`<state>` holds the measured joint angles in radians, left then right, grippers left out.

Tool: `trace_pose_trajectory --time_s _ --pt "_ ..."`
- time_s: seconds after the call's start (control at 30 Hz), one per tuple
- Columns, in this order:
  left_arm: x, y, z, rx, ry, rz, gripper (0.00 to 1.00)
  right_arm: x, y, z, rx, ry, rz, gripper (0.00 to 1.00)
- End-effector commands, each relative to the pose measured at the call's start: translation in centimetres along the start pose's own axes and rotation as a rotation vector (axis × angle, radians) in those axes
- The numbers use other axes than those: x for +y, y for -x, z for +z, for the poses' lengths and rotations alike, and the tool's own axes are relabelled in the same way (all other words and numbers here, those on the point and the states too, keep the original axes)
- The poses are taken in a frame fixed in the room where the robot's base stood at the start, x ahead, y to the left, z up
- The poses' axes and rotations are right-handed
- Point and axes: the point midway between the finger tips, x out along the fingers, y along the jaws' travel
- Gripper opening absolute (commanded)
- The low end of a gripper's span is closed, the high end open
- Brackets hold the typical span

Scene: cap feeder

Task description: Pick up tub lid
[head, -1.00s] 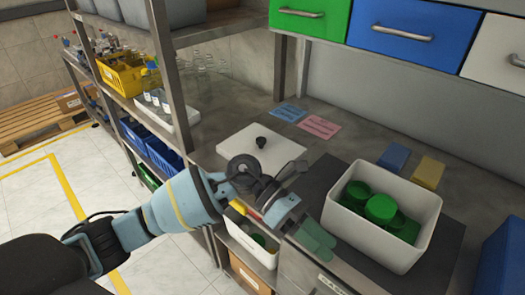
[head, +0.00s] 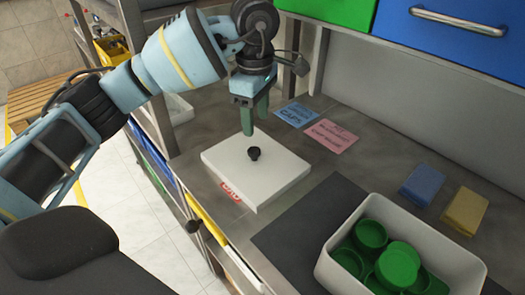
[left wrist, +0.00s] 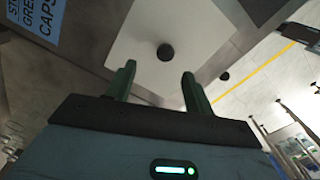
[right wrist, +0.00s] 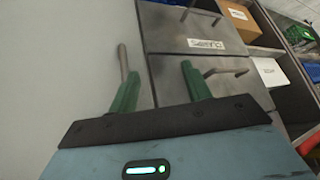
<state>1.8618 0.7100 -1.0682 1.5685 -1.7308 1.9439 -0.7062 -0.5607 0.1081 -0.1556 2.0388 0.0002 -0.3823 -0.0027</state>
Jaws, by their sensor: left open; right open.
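The tub lid (head: 255,175) is a flat white square with a small black knob (head: 254,153) at its middle. It lies on the grey worktop. My left gripper (head: 252,120) points down just behind the knob, above the lid's far edge, open and empty. In the left wrist view the lid (left wrist: 190,32) and its knob (left wrist: 165,52) show beyond and between the two open green fingers (left wrist: 155,82). My right gripper (right wrist: 155,85) is open and empty in the right wrist view, facing grey drawers. It is not in the head view.
A white tub (head: 345,267) of green caps stands on a dark mat (head: 300,222) at the right. Blue (head: 422,186) and yellow (head: 465,211) blocks lie behind it. Blue (head: 297,113) and pink (head: 331,136) cards lie behind the lid. Grey drawers (right wrist: 200,75) face my right gripper.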

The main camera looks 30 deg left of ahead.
Motion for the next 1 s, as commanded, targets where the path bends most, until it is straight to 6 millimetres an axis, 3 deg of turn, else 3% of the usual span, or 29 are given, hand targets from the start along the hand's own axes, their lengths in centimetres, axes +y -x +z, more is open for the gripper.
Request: trace_pose_trajectory --time_s 0.2,0.4,0.57,1.0 --pt "-0.1 -0.9 0.0 0.0 0.0 -0.005 0.53 -0.3 0.6 1.5 -0.03 -0.005 -0.002 0.49" --pt "-0.1 -2.7 0.0 0.0 0.001 -0.004 0.53 -0.2 0.5 1.3 -0.026 -0.005 -0.002 0.49" --pt "-0.2 -3.0 0.0 -0.001 0.0 -0.003 0.53 -0.2 0.4 1.0 -0.02 -0.004 -0.002 0.49" --pt "-0.8 -7.8 -0.2 -0.002 0.001 -0.003 0.53 -0.2 0.5 0.4 -0.011 -0.003 -0.001 0.49"
